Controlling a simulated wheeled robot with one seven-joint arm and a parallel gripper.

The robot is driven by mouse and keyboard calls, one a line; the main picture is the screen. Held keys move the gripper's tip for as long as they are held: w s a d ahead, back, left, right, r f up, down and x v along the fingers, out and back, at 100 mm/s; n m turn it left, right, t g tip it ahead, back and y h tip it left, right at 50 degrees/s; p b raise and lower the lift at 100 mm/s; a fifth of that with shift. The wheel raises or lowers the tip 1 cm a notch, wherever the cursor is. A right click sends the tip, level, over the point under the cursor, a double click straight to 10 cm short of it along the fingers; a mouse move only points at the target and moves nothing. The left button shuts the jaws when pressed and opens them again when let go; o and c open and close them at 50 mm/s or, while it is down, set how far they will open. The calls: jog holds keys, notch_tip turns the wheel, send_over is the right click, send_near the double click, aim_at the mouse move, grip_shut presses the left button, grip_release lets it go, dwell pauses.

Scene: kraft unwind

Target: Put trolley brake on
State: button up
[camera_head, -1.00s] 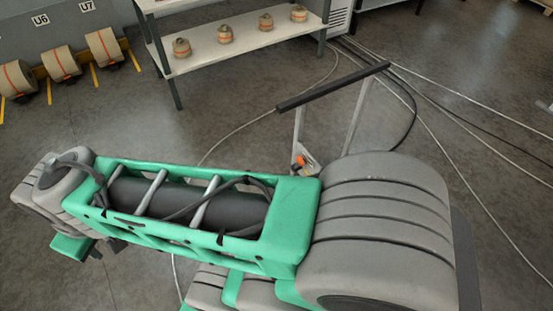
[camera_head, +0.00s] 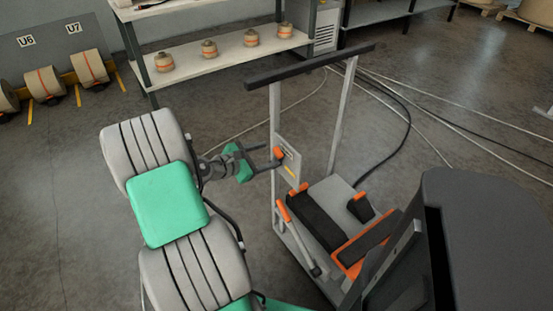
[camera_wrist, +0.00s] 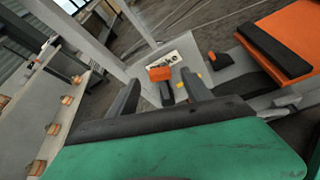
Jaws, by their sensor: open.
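The trolley (camera_head: 277,108) stands right of centre in the head view, with a black push bar (camera_head: 310,66) on two grey posts. A small plate on its near post carries an orange-tipped brake lever (camera_head: 279,153). In the wrist view the orange brake knob (camera_wrist: 160,74) sits in front of a label (camera_wrist: 184,60) reading partly "ke". My gripper (camera_head: 269,157) is open, with its fingers pointing at the plate. In the wrist view its two dark fingers (camera_wrist: 163,98) lie on either side of and just short of the knob. I cannot tell whether they touch it.
The trolley's deck holds a black and orange unit (camera_head: 360,247); an orange-tipped lever (camera_head: 283,208) rises at its left. A shelf (camera_head: 225,55) with several small rolls stands behind. Cables (camera_head: 410,110) cross the floor at right.

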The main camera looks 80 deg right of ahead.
aim_at(277, 153)
jog(key=x, duration=0.4)
jog(key=shift+d+f, duration=0.1)
jog(key=shift+d, duration=0.1)
jog(key=shift+c, duration=0.5)
grip_shut()
dwell(0.5)
jog(key=shift+a, duration=0.15)
jog(key=shift+s, duration=0.15)
